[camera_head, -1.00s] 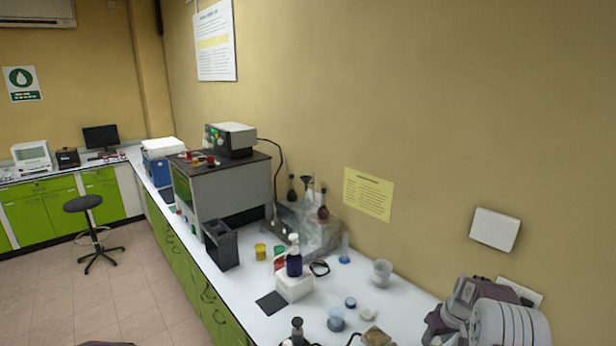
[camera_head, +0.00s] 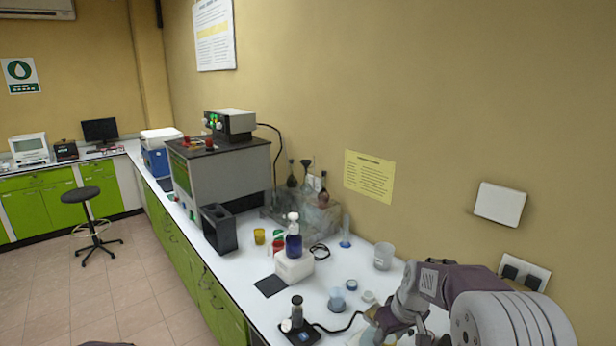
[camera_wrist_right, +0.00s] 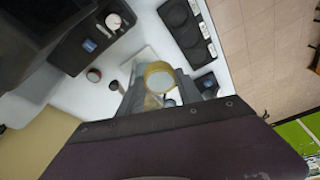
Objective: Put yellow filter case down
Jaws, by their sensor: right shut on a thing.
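The yellow filter case (camera_wrist_right: 158,68) shows in the right wrist view as a round yellow ring with a pale grey middle. It sits between the two grey fingers of my right gripper (camera_wrist_right: 161,92), which is shut on it. The white counter (camera_wrist_right: 113,62) lies behind it. I cannot tell whether the case touches the counter. In the head view my right gripper (camera_head: 382,328) is low over the near right part of the counter, at the bottom edge. The case cannot be made out there. My left gripper is not in view.
A small yellow container (camera_head: 259,236) stands farther back beside a black holder (camera_head: 219,229). A beaker (camera_head: 383,256), small cups (camera_head: 337,300) and a black device (camera_head: 299,328) stand near my right arm. Bare counter shows between them.

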